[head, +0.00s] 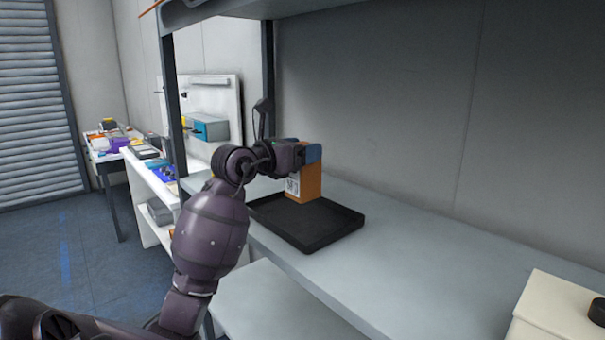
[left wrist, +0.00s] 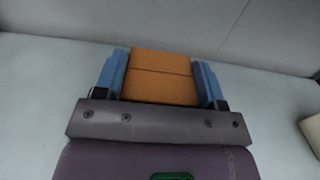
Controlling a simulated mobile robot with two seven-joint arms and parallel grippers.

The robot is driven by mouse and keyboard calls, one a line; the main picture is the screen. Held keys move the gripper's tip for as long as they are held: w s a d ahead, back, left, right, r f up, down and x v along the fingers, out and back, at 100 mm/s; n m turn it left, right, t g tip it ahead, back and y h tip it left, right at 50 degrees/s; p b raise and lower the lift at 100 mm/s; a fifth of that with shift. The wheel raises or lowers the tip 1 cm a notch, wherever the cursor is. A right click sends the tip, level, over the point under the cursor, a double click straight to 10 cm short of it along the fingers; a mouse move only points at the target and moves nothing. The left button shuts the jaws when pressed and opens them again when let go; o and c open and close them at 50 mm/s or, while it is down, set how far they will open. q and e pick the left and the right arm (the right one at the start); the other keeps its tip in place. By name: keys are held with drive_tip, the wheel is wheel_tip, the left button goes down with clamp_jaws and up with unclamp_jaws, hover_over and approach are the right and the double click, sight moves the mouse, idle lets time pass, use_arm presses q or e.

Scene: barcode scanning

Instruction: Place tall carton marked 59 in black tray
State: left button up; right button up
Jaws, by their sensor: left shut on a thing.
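An orange-brown carton (head: 310,183) stands upright at the back of the black tray (head: 318,237), with a white label on its front; I cannot read a 59 on it. The carton's lower edge is at the tray's far side, and I cannot tell whether it touches the tray floor. My left gripper (head: 312,153) is shut on the carton near its top. In the left wrist view the carton (left wrist: 160,76) sits between the two blue fingers of my left gripper (left wrist: 162,82). My right gripper is not in view.
The grey shelf (head: 400,255) is clear right of the tray. A cream box (head: 555,305) with a black knob stands at the front right. A dark post (head: 172,100) rises at the left. A white side shelf (head: 150,190) and a cluttered table (head: 103,158) lie beyond.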

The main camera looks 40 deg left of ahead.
sight(292, 175)
use_arm(q)
drive_tip(key=shift+f, duration=2.4)
drive_tip(key=shift+b, duration=0.3)
drive_tip(key=shift+f, duration=0.2)
drive_tip(key=o, duration=1.4)
drive_tip(key=shift+o, duration=0.2)
drive_tip(key=shift+r, duration=0.1)
drive_tip(key=shift+s+r, duration=0.1)
drive_tip(key=shift+s, duration=0.05)
drive_tip(key=s+a, duration=0.1)
drive_tip(key=s, duration=1)
drive_tip(key=shift+s, duration=0.35)
